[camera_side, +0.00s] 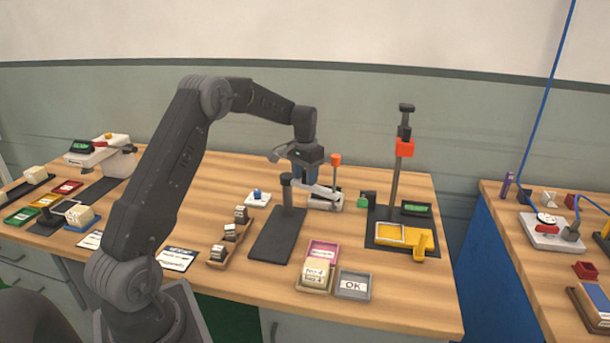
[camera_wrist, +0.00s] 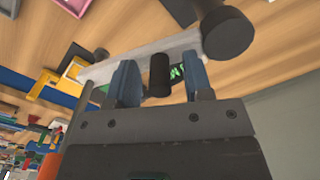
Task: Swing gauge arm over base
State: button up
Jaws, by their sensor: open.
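The gauge arm (camera_side: 318,190) is a light grey bar. It reaches out to the right from a black post, off the side of the dark base plate (camera_side: 275,243). In the wrist view the bar (camera_wrist: 140,57) runs across the top, with the round black post head (camera_wrist: 228,33) at its right end. A black upright peg (camera_wrist: 158,76) stands at the bar. My gripper (camera_side: 309,172) is open above the arm. In the wrist view its blue fingers (camera_wrist: 158,68) stand on either side of the peg, with gaps visible. Contact with the bar cannot be told.
An orange-topped post (camera_side: 335,160) stands just behind the gauge arm. A tall black stand with an orange block (camera_side: 404,148) is to the right.

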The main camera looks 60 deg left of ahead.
grip_shut()
dwell(0.3)
jog(key=shift+s+m, duration=0.15)
jog(key=shift+m, duration=0.15)
jog(key=s+a+m, duration=0.1)
jog(key=s+m, duration=0.6)
jog(key=m, duration=0.6)
jog(key=shift+a, duration=0.15)
jog(key=shift+m, duration=0.3)
dwell(0.4)
grip_release()
